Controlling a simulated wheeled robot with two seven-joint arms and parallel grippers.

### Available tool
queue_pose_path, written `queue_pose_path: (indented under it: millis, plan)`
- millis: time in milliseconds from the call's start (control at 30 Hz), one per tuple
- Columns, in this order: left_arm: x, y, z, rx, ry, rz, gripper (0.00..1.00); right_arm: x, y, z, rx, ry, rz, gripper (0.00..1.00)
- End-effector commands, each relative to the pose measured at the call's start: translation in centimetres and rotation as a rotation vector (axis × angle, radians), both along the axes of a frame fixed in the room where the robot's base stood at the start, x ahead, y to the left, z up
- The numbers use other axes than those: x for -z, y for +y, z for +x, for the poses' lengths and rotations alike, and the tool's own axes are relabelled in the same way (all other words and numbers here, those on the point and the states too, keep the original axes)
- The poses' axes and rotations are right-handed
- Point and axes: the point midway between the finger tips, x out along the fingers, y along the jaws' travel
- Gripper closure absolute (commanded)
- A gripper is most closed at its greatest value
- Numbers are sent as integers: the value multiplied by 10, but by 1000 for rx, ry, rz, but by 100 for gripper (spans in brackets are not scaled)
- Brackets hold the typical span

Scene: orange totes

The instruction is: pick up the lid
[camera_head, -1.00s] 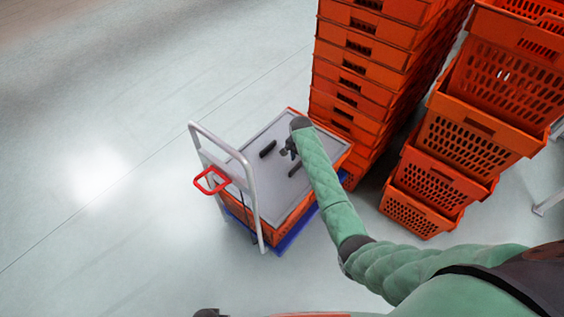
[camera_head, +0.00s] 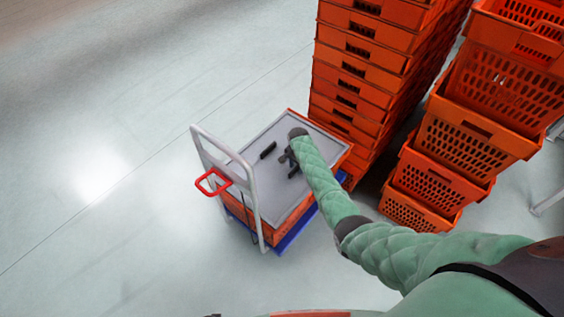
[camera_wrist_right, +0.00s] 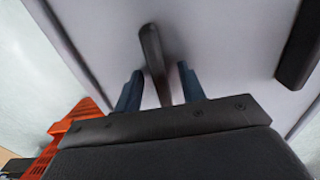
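The lid (camera_head: 262,171) is a flat grey panel on top of an orange tote on the cart. It has two dark bar handles; the left one (camera_head: 268,150) is clear in the head view. My right gripper (camera_head: 287,157) is over the lid near the other handle. In the right wrist view my right gripper (camera_wrist_right: 158,88) is open, with one finger on each side of a dark handle (camera_wrist_right: 152,50). I cannot tell whether the fingers touch it. The other handle (camera_wrist_right: 298,45) is at the right of that view. My left gripper is not in view.
Tall orange tote stacks (camera_head: 365,75) and baskets (camera_head: 470,140) stand behind and to the right. The floor at left is clear.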

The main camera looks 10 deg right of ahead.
Motion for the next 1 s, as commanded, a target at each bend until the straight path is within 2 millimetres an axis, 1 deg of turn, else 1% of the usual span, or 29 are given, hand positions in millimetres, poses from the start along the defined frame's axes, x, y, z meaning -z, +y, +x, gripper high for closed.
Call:
queue_pose_path:
  millis: [100,300,333,467,500,533,867,1000]
  plan:
    - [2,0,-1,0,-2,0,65,5,0,0,0,-1,0,60]
    - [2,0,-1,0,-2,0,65,5,0,0,0,-1,0,60]
    - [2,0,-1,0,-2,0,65,5,0,0,0,-1,0,62]
    - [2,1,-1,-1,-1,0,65,5,0,0,0,-1,0,88]
    - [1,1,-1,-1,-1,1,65,5,0,0,0,-1,-1,95]
    - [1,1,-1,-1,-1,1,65,5,0,0,0,-1,-1,100]
    - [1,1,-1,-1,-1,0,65,4,0,0,0,-1,0,100]
    - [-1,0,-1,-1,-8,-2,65,1,-1,1,0,-1,0,100]
